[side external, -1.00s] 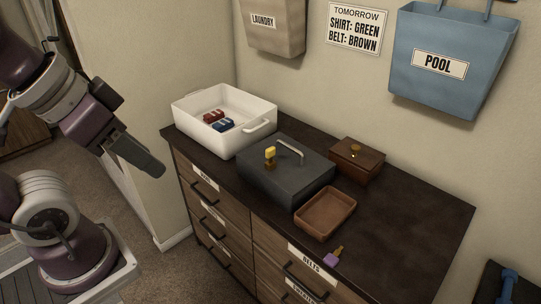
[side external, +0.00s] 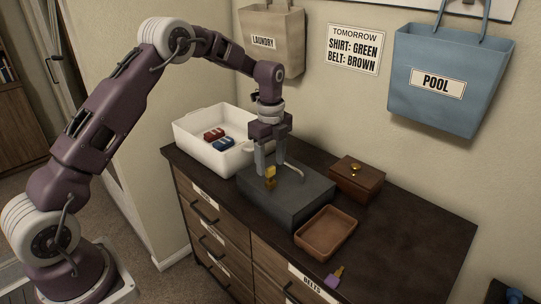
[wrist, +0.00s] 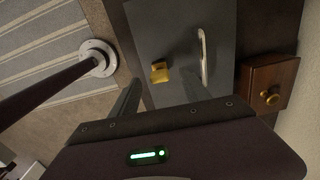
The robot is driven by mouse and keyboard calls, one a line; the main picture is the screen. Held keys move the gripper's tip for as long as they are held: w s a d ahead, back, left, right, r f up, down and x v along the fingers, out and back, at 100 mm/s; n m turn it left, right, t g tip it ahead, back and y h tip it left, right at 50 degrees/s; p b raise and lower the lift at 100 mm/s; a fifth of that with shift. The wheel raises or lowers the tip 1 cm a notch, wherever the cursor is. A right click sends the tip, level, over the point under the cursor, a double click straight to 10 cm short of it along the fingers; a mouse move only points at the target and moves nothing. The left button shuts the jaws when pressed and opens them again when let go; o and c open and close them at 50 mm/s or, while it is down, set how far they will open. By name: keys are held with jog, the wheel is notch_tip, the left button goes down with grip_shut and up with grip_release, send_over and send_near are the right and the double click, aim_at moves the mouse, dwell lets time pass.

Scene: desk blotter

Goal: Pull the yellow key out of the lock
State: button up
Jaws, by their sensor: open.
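The yellow key (side external: 270,172) stands upright in the lock on top of a dark grey box (side external: 297,203). In the wrist view the yellow key (wrist: 160,72) shows on the grey lid (wrist: 170,25), left of the silver handle (wrist: 203,55). My gripper (side external: 271,172) is open and points down over the box, its fingers close around or just behind the key; I cannot tell whether they touch it. In the wrist view my gripper (wrist: 158,98) shows its fingers apart, with the key beyond them. The lock itself is mostly hidden beneath the key.
A white bin (side external: 190,135) with red and blue items stands left of the box. A wooden box (side external: 357,180) and an empty brown tray (side external: 350,236) stand to its right. A purple-headed key (side external: 334,279) lies near the front edge. The dresser top (side external: 420,220) is clear at right.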

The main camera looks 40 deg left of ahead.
aim_at(271, 176)
notch_tip(271, 176, down, 6)
jog(key=shift+r, duration=0.2)
grip_shut()
jog(key=shift+r, duration=3.35)
